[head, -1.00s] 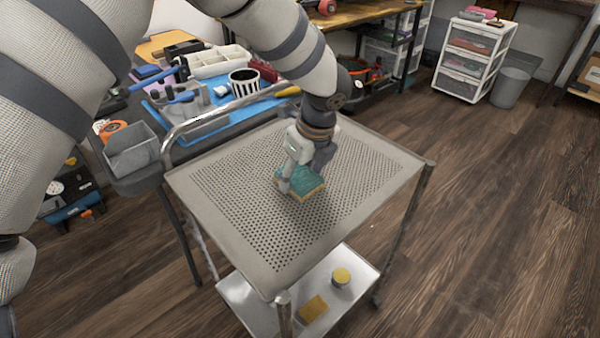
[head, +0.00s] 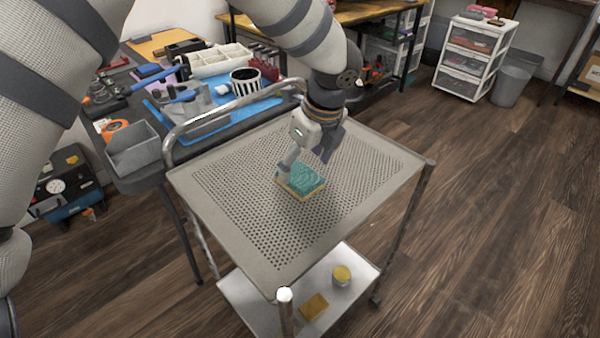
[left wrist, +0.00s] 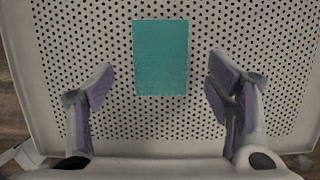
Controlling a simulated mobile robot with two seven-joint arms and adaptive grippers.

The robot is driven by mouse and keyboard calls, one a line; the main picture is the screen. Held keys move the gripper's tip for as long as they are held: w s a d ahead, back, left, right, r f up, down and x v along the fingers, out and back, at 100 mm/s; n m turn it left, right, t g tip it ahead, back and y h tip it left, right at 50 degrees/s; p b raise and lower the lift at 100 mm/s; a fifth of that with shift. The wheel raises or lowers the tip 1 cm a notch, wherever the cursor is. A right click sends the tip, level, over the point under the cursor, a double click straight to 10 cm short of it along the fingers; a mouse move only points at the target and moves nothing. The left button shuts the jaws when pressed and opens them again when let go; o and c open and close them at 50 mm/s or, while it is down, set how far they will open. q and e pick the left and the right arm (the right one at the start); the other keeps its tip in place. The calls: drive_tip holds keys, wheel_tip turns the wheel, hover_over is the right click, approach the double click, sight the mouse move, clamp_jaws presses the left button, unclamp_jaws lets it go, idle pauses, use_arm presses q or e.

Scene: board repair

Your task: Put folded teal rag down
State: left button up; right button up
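The folded teal rag (head: 302,181) lies flat on the perforated top of the metal cart (head: 240,240), with a yellowish edge showing on its near side. In the left wrist view the rag (left wrist: 160,58) is a teal rectangle on the perforated top, beyond the fingertips and clear of both. My left gripper (head: 303,162) is just above the rag in the head view. Its fingers (left wrist: 160,84) are spread wide with nothing between them. My right gripper is not in view.
The cart's lower shelf holds a yellow-topped jar (head: 341,275) and a yellow-brown square (head: 314,306). A cluttered workbench with a grey bin (head: 133,148) stands behind left. The rest of the cart top is clear.

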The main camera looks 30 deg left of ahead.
sight(299, 174)
use_arm(q)
drive_tip(key=shift+o, duration=0.3)
drive_tip(key=v, duration=0.7)
drive_tip(key=shift+r, duration=0.4)
drive_tip(key=shift+o, duration=0.3)
drive_tip(key=shift+s+a+r, duration=0.1)
drive_tip(key=shift+s+r, duration=0.05)
drive_tip(key=shift+s, duration=0.05)
drive_tip(key=a+f+h, duration=0.1)
drive_tip(key=f, duration=0.2)
drive_tip(key=w+a+f+h, duration=0.1)
drive_tip(key=f, duration=0.3)
drive_tip(key=a+f+g+h, duration=0.1)
drive_tip(key=f, duration=0.3)
drive_tip(key=shift+w+f, duration=0.2)
drive_tip(key=shift+w, duration=0.05)
drive_tip(key=c, duration=1.1)
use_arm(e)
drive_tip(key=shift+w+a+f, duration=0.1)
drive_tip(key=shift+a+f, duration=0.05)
use_arm(q)
drive_tip(key=shift+r, duration=0.1)
drive_tip(key=shift+c, duration=0.2)
